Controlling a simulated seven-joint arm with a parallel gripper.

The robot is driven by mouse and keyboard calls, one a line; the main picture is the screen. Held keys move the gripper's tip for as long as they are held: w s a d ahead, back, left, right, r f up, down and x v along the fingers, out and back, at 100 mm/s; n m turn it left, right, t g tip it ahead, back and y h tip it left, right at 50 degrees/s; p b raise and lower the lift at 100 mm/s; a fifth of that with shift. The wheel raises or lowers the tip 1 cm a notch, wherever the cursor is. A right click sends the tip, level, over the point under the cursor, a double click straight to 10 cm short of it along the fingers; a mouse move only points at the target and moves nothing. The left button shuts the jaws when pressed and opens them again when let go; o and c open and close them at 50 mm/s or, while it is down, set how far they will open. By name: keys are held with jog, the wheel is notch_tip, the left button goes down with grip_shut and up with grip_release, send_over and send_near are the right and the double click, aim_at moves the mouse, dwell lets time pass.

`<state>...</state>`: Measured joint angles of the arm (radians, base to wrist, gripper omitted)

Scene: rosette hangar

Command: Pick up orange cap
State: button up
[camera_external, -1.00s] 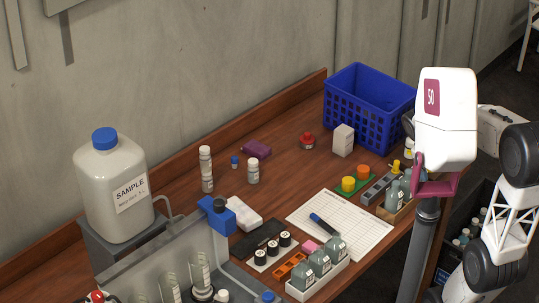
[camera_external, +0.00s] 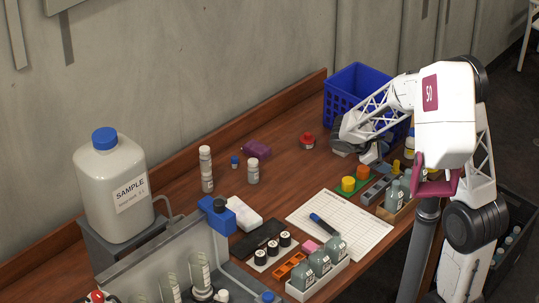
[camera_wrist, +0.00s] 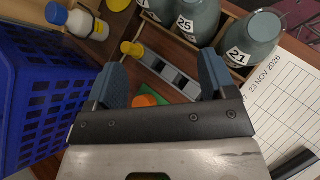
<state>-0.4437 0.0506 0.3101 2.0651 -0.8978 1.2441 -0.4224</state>
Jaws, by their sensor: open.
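The orange cap (camera_external: 363,171) stands beside a yellow cap (camera_external: 348,184) on a small green plate (camera_external: 358,193), just below my gripper (camera_external: 374,156) in the external view. In the wrist view, part of the orange cap (camera_wrist: 145,100) shows between the two blue-grey fingers of my gripper (camera_wrist: 164,75), nearer the left finger. The gripper's dark body hides the rest of the cap. The fingers are spread apart with nothing held. I cannot tell how high they are above the cap.
A blue crate (camera_wrist: 35,95) stands left in the wrist view. A grey slotted block (camera_wrist: 165,72) lies close beyond the fingers, with numbered bottles (camera_wrist: 194,20) in a wooden rack behind it. A paper sheet (camera_external: 345,228) lies nearby. Bare wood is open around the red-capped jar (camera_external: 307,141).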

aim_at(363, 169)
jog(key=w+a+f+n+t, duration=0.1)
jog(key=w+a+f+n, duration=0.1)
jog(key=a+f, duration=0.1)
jog(key=w+a+f+n+t+h, duration=0.1)
jog(key=w+a+f+n, duration=0.1)
jog(key=a+f, duration=0.1)
jog(key=w+a+f+n+t+h, duration=0.1)
jog(key=w+a+f+n+t, duration=0.1)
jog(key=a, duration=0.3)
jog(key=shift+w+a+f, duration=0.25)
jog(key=shift+w+f, duration=0.2)
jog(key=shift+f, duration=0.3)
jog(key=shift+d, duration=0.1)
jog(key=shift+x, duration=1.2)
jog(key=shift+d+f, duration=0.1)
